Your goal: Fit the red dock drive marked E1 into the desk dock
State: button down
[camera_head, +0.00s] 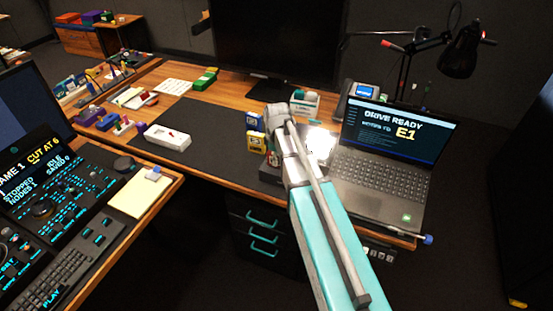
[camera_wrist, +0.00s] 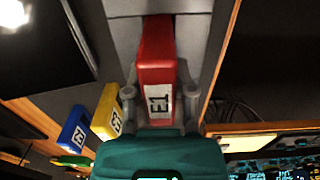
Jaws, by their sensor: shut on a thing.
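The red drive (camera_wrist: 155,52), its white label reading E1, is in the middle of the wrist view. My gripper (camera_wrist: 158,98) is shut on it, one finger on each side near the labelled end. The far end of the drive points at a grey surface (camera_wrist: 200,38) with a dark opening, which looks like the desk dock. I cannot tell how deep the drive sits in it. In the head view my arm covers the gripper and most of the dark dock (camera_head: 272,175) beside the laptop.
A yellow drive (camera_wrist: 106,112) and a blue drive (camera_wrist: 74,130) stand left of my gripper. The laptop (camera_head: 385,165), reading "DRIVE READY" and E1, is close right of my arm. A lamp (camera_head: 460,50) stands behind it. The dark mat (camera_head: 210,130) has free room.

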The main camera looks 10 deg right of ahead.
jog(key=shift+f, duration=0.2)
jog(key=shift+c, duration=2.2)
grip_release()
jog(key=shift+r, duration=0.25)
notch_tip(320, 180, up, 12)
jog(key=p, duration=1.2)
jog(key=shift+s, duration=0.1)
jog(key=shift+s, duration=0.1)
jog(key=s+m, duration=1)
jog(key=s, duration=0.5)
jog(key=shift+s+m, duration=0.35)
jog(key=shift+m, duration=0.05)
